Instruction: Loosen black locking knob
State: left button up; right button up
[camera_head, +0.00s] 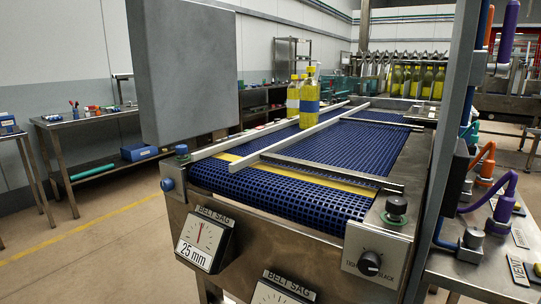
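A black knob (396,206) stands upright on the metal plate at the near right corner of the conveyor. A second black knob (370,263) sits on the front plate below it, between markings that appear to read TIGHT and SLACK. Which of them is the locking knob I cannot tell for certain. A long metal rail (300,137) runs lengthwise over the blue belt (350,145). A metal crossbar (333,173) lies over the belt's near right part. Neither of my grippers is in view.
Yellow bottles (308,100) stand on the belt's far left, with several more at the back. A dial reading 25 mm (201,240) is on the front. A grey panel (184,70) hangs upper left. A metal post (452,140) and coloured hoses (491,195) stand at right.

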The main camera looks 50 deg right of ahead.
aim_at(396, 206)
jog(key=i+j+z, duration=0.15)
jog(key=z, duration=0.25)
jog(key=j+z, duration=0.4)
jog(key=z, duration=1.55)
jog(key=i+j, duration=0.05)
